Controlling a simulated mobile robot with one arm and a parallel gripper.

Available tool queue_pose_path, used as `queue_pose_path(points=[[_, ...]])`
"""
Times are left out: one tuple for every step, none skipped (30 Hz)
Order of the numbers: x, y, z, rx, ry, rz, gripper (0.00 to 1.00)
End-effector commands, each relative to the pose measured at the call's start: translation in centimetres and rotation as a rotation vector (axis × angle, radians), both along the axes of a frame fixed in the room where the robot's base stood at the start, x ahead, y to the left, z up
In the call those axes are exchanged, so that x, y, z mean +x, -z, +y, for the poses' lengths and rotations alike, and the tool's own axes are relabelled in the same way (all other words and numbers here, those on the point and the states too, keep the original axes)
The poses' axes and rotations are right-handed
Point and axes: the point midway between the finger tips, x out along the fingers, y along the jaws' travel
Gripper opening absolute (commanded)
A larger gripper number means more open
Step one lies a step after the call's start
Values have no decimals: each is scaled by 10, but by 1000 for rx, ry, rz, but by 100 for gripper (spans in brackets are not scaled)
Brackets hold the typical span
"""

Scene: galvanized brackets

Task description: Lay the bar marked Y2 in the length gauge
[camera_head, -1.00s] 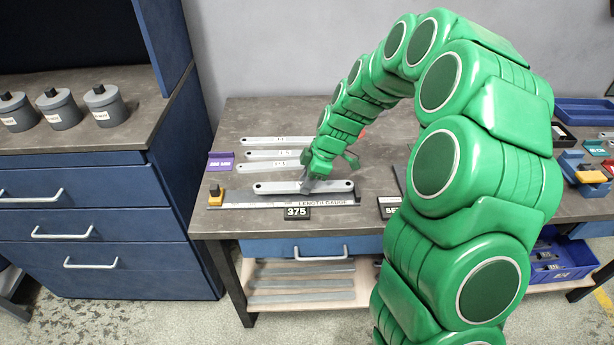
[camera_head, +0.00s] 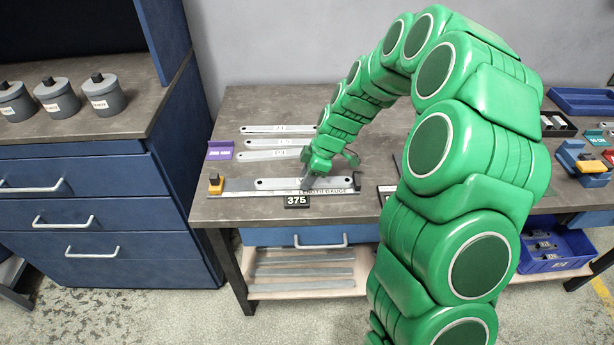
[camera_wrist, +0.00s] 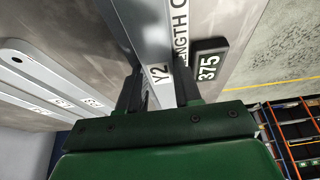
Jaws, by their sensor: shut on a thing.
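My gripper (camera_head: 309,181) is shut on a light grey bar marked Y2 (camera_head: 272,184). The bar lies level along the length gauge (camera_head: 235,194), at or just above it; I cannot tell if it touches. In the wrist view the Y2 label on the bar (camera_wrist: 158,72) shows between the fingers, and the gauge lettering (camera_wrist: 183,45) runs beside it. A black plate reading 375 (camera_head: 297,201) is at the gauge's front edge. An orange and black block (camera_head: 215,184) is at the gauge's left end.
Several other bars (camera_head: 275,155) lie behind the gauge, one marked P3. A purple block (camera_head: 220,150) is left of them. Grey lidded pots (camera_head: 58,96) stand on the cabinet at left. Blue trays (camera_head: 583,101) are at right. The lower shelf (camera_head: 300,288) holds more strips.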

Motion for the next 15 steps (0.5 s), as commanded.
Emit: queue_pose_path(points=[[0, 0, 0, 0, 0, -1, 0], [0, 0, 0, 0, 0, -1, 0], [0, 0, 0, 0, 0, -1, 0], [0, 0, 0, 0, 0, -1, 38], [0, 0, 0, 0, 0, -1, 43], [0, 0, 0, 0, 0, -1, 49], [0, 0, 0, 0, 0, -1, 54], [0, 0, 0, 0, 0, -1, 58], [0, 0, 0, 0, 0, -1, 63], [0, 0, 0, 0, 0, -1, 63], [0, 0, 0, 0, 0, -1, 63], [0, 0, 0, 0, 0, -1, 63], [0, 0, 0, 0, 0, -1, 63], [0, 0, 0, 0, 0, -1, 63], [0, 0, 0, 0, 0, 0, 63]])
